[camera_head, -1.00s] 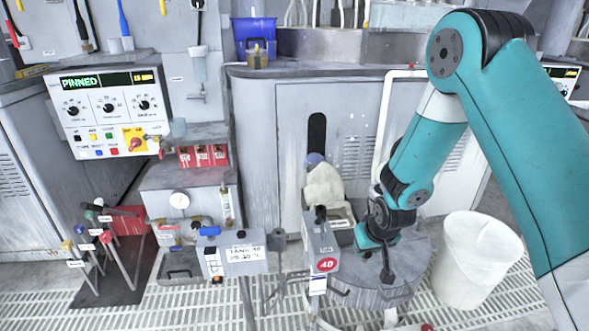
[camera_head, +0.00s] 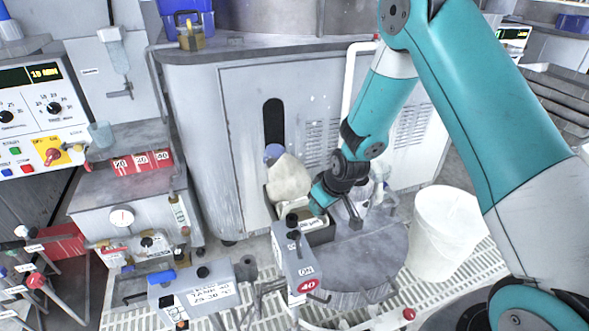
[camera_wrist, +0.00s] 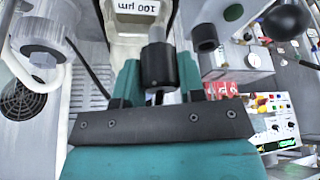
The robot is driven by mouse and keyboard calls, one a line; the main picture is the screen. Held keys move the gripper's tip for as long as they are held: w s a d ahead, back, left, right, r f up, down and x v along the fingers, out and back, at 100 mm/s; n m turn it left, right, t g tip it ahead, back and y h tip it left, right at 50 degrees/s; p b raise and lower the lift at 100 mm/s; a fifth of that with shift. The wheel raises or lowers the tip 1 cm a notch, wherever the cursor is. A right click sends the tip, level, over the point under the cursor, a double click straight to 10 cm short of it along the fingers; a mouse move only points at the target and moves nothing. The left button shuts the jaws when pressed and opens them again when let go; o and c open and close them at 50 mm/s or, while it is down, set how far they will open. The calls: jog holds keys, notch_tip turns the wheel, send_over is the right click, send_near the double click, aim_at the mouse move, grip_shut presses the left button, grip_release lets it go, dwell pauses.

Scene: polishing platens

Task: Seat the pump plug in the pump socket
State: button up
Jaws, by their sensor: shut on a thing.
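My gripper (camera_wrist: 158,78) is shut on a black cylindrical plug (camera_wrist: 156,58), which I take to be the pump plug. In the head view my gripper (camera_head: 340,205) hangs over the round grey drum, right of a grey box marked 40 (camera_head: 297,262); the plug cannot be made out there. In the wrist view a black ring-like fitting (camera_wrist: 206,38) on a grey housing lies right of the plug, apart from it. I cannot tell whether it is the pump socket.
A dark tray (camera_head: 322,236) and a pale bag (camera_head: 288,182) stand behind the box marked 40. A white bin (camera_head: 440,235) is at the right. A grey cabinet (camera_head: 240,130) closes off the back.

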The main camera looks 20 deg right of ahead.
jog(key=w+a+r+n+g+y+p, duration=0.2)
jog(key=a+r+n, duration=0.5)
jog(key=n, duration=0.4)
jog(key=w+g+p, duration=0.1)
jog(key=p, duration=0.1)
jog(key=shift+a+y+p, duration=0.15)
jog(key=shift+y+p, duration=0.15)
jog(key=shift+p, duration=0.05)
jog(key=shift+s, duration=0.1)
jog(key=b, duration=0.4)
send_over(287, 218)
jog(key=d, duration=0.1)
jog(key=shift+s+d+f, duration=0.1)
jog(key=shift+f, duration=1.4)
jog(key=shift+s+d+f, duration=0.1)
jog(key=shift+f, duration=1.35)
jog(key=shift+f+b, duration=1.3)
jog(key=shift+f, duration=0.45)
jog(key=o, duration=1)
jog(key=shift+r, duration=0.15)
